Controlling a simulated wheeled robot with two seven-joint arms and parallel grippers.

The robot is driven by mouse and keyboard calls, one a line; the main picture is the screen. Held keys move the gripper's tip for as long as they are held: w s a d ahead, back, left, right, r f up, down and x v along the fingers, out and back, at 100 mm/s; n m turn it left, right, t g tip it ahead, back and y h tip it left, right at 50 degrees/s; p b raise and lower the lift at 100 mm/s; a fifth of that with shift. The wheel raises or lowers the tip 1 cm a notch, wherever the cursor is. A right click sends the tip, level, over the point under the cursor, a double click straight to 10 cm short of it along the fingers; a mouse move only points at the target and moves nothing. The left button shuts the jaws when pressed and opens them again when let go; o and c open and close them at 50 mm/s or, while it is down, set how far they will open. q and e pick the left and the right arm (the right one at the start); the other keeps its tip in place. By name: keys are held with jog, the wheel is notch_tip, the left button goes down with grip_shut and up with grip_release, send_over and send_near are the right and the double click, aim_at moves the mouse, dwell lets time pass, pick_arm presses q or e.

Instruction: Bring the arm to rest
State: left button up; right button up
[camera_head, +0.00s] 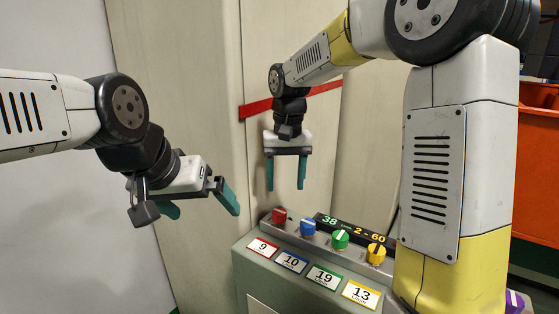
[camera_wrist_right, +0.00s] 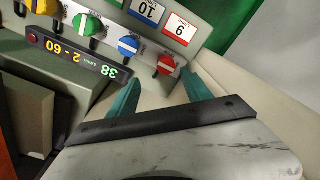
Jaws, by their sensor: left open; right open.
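My left gripper (camera_head: 203,203) is on the left in the head view, tilted down to the right. Its green fingers are apart and empty. My right gripper (camera_head: 286,174) hangs with its fingers pointing down, behind and above the knob panel (camera_head: 306,262). Its fingers are apart with nothing between them; it also shows in the right wrist view (camera_wrist_right: 160,95). Neither gripper visibly touches a knob. The panel carries a red knob (camera_head: 279,215), a blue knob (camera_head: 308,227), a green knob (camera_head: 341,239) and a yellow knob (camera_head: 376,253).
A dark display (camera_head: 349,230) behind the knobs reads 38 and 2 - 60. Labels 9, 10, 19 and 13 sit in front. A pale wall with a red stripe (camera_head: 256,108) stands behind. An orange container (camera_head: 538,165) is at the right. Space between the grippers looks free.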

jog(key=s+d+r+t+y, duration=0.1)
jog(key=s+d+r+t, duration=0.1)
jog(key=s+d, duration=0.4)
jog(key=s+d+r+m+t+y, duration=0.1)
jog(key=s+d, duration=0.5)
jog(key=s, duration=0.7)
jog(key=r+t, duration=0.1)
jog(key=t, duration=0.1)
jog(key=shift+d+r+t, duration=0.35)
jog(key=shift+r+t, duration=0.05)
jog(key=shift+c, duration=0.5)
